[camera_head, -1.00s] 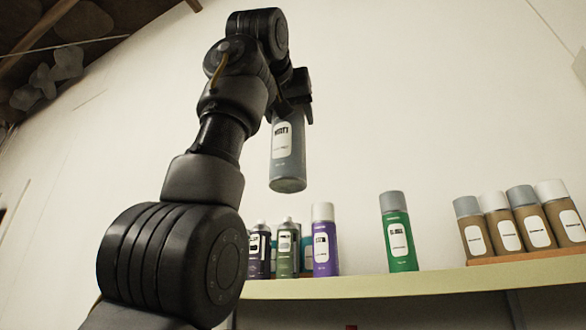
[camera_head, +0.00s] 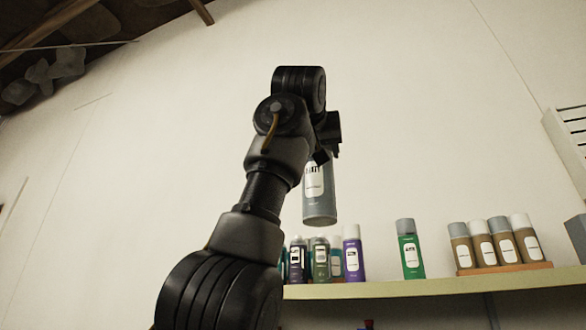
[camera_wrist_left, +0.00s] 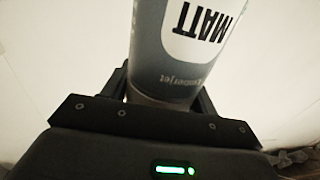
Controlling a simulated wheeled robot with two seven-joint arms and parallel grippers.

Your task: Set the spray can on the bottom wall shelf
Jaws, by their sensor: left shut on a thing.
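A grey spray can with a white label (camera_head: 319,200) hangs upright in the air, held by my left gripper (camera_head: 324,152). The gripper is shut around the can's upper part. In the left wrist view the can (camera_wrist_left: 178,70) stands between the fingers (camera_wrist_left: 160,92), and its label reads MATT. The wall shelf (camera_head: 420,288) is a pale board below the can, and a clear gap separates them. My right gripper is in neither view.
On the shelf stand several dark and green cans (camera_head: 320,258) at the left, a purple can (camera_head: 353,259), a green can (camera_head: 410,252) and several brown cans (camera_head: 482,247) on a wooden block. Bare shelf lies between the purple and green cans. A white slatted object (camera_head: 568,135) is at the right.

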